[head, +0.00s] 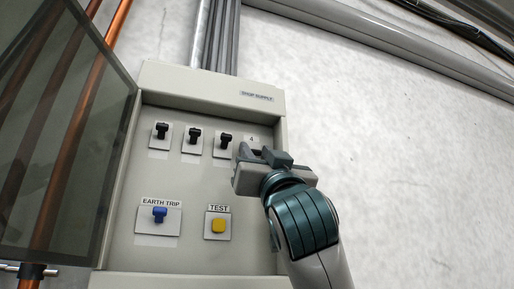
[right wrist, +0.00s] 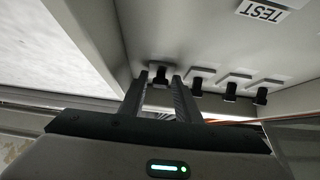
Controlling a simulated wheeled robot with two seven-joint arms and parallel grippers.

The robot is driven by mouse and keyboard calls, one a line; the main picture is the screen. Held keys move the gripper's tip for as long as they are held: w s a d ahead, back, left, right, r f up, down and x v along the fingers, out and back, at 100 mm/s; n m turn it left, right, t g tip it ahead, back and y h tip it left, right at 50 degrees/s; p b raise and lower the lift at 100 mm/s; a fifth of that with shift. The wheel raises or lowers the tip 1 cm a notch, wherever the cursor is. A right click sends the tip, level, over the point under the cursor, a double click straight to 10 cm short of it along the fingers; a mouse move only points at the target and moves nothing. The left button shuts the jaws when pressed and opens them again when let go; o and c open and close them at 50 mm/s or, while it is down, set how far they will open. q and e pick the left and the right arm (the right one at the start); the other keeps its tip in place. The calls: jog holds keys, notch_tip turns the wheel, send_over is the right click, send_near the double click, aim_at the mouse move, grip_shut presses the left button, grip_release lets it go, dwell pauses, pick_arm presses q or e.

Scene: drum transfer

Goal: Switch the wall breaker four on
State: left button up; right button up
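The breaker box (head: 190,260) hangs on the wall with its door swung open to the left. Breaker four is hidden behind my right gripper in the head view; only its label "4" (head: 251,139) shows there. In the right wrist view, breaker four's black lever (right wrist: 160,75) stands between the fingertips of my right gripper (right wrist: 161,76). The fingers are apart, with gaps beside the lever; I cannot tell whether either touches it. The right gripper (head: 264,153) also shows in the head view at the panel's right edge. My left gripper is in neither view.
Three more black breakers sit in the row to the left, the nearest being breaker three (head: 225,141). Below are a blue earth trip switch (head: 159,214) and a yellow test button (head: 218,225). The transparent door (head: 60,130) fills the left side. The wall at right is clear.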

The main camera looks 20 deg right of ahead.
jog(key=shift+c, duration=0.6)
grip_shut()
